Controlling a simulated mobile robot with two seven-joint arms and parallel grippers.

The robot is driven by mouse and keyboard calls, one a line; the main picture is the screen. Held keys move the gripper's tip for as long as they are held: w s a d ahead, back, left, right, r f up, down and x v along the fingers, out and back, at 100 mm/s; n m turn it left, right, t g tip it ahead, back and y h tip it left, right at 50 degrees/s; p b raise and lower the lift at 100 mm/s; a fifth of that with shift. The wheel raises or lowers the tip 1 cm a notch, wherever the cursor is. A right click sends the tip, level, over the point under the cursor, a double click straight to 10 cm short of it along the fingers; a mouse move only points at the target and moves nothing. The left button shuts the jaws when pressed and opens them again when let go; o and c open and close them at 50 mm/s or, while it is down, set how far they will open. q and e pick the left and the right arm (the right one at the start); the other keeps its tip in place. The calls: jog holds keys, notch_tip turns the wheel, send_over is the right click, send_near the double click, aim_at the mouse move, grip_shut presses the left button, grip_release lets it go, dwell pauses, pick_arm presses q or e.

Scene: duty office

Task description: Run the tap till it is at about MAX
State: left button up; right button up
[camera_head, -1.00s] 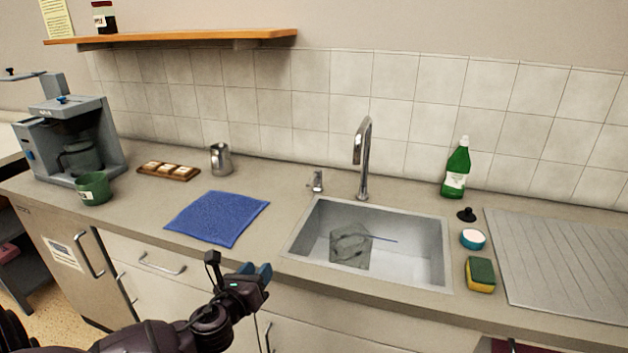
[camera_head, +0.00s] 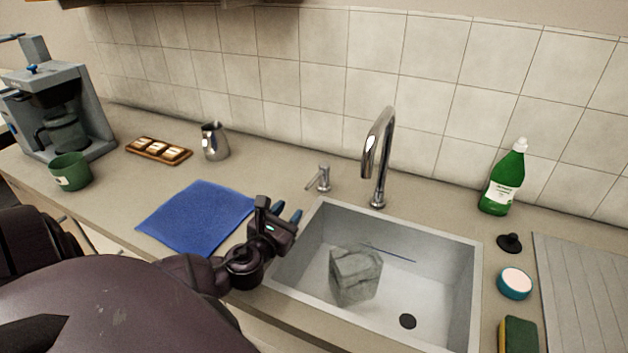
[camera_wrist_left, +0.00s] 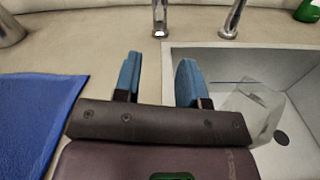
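The chrome tap (camera_head: 378,160) stands behind the sink (camera_head: 455,285), its spout over the basin. No water stream shows. A small chrome lever (camera_head: 322,178) stands left of the tap; it also shows in the left wrist view (camera_wrist_left: 160,18). A clear container (camera_head: 355,275) stands in the sink, and in the left wrist view it shows right of the fingers (camera_wrist_left: 255,112). Its water level and any MAX mark cannot be made out. My left gripper (camera_head: 287,214) is open and empty, by the sink's left rim, in front of the lever. My right gripper is not in view.
A thin blue line (camera_head: 390,252) shows beside the container. A blue cloth (camera_head: 195,217) lies left of the sink. A green bottle (camera_head: 503,180), black plug (camera_head: 509,243), round tub (camera_head: 515,282) and sponge (camera_head: 518,335) are on the right. A metal jug (camera_head: 214,142) stands behind the cloth.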

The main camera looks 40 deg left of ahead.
aim_at(308, 186)
pick_arm(q)
jog(key=x, duration=1)
jog(key=shift+w+a, duration=0.1)
jog(key=shift+w, duration=0.05)
grip_shut()
